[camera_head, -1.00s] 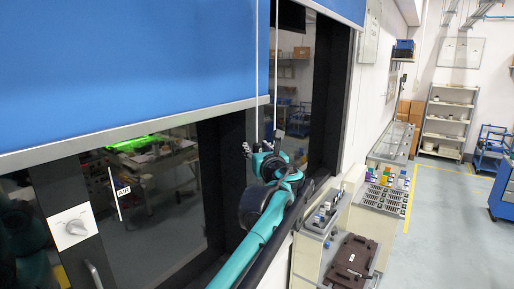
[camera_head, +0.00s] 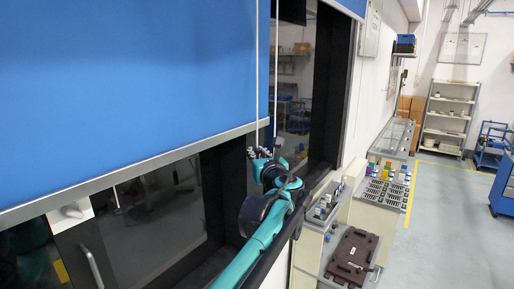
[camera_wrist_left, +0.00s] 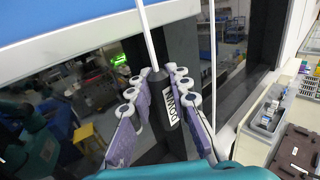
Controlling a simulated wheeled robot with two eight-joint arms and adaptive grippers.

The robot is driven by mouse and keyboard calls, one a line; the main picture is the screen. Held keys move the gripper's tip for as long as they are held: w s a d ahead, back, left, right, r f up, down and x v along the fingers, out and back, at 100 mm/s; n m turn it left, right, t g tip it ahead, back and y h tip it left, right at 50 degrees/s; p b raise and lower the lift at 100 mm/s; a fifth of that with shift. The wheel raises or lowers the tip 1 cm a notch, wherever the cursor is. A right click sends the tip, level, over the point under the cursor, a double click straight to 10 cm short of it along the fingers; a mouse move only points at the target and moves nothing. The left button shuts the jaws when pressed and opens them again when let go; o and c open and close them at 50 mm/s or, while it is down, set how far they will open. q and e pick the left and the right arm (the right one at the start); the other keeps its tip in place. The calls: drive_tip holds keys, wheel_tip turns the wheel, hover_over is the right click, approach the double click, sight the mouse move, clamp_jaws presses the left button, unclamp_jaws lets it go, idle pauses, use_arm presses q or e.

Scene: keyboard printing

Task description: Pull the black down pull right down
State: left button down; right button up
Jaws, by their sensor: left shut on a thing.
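The black pull (camera_wrist_left: 167,95) with a white "DOWN" label hangs on a white cord (camera_wrist_left: 149,35) in the left wrist view. My left gripper (camera_wrist_left: 155,97) has its purple-padded fingers on both sides of this pull and is shut on it. In the head view my left gripper (camera_head: 262,154) is in front of the dark window opening, just below the blue blind's bottom bar. The pull is too small or hidden to make out there. The blue blind (camera_head: 130,80) hangs partway down over the window. My right gripper is not in view.
A second white cord (camera_head: 276,70) hangs beside the first. A dark window frame (camera_head: 330,90) stands to the right of my gripper. A counter with small bottles (camera_head: 325,207) and a brown board (camera_head: 352,257) lies to the lower right. The floor (camera_head: 440,225) beyond is clear.

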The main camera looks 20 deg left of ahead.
use_arm(q)
wheel_tip(320, 180, down, 36)
drive_tip(key=b, duration=2)
drive_tip(key=shift+f, duration=0.25)
drive_tip(key=shift+s, duration=0.1)
drive_tip(key=c, duration=1.4)
unclamp_jaws()
drive_tip(key=shift+o, duration=0.2)
drive_tip(key=v, duration=1.2)
